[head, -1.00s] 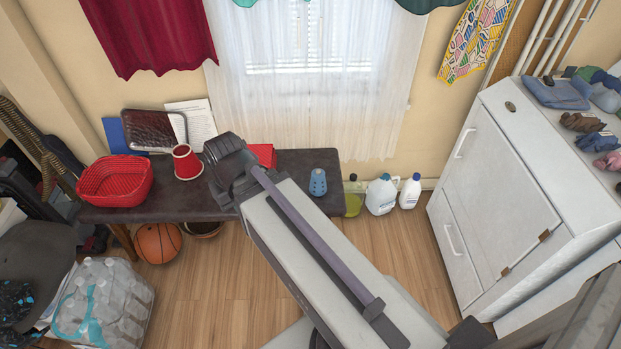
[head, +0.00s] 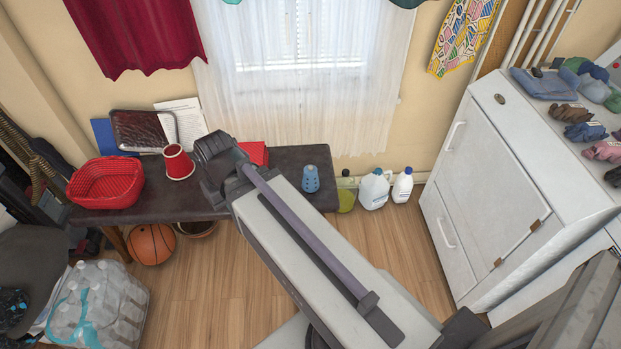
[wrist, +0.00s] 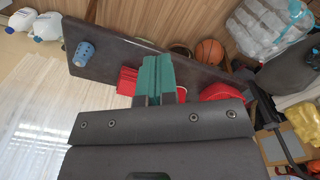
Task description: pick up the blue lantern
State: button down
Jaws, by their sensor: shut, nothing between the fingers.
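The blue lantern (head: 310,179) is a small blue cylinder with holes. It stands upright near the right end of the dark table (head: 290,160) in the head view. It also shows in the wrist view (wrist: 85,54), on the left end of the table. My gripper (wrist: 156,60) has green fingers pressed together with nothing between them, and points over the table. In the wrist view the lantern is to the left of the fingers and apart from them. In the head view my arm hides the fingers.
A red cup (head: 179,163), a red basket (head: 106,183) and a red box (head: 254,153) share the table. Bottles (head: 373,189) stand on the floor right of the table, near the lantern. A white cabinet (head: 500,190) stands at right. The tabletop around the lantern is clear.

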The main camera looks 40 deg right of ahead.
jog(key=c, duration=1.8)
grip_release()
jog(key=shift+c, duration=0.2)
jog(key=o, duration=1.7)
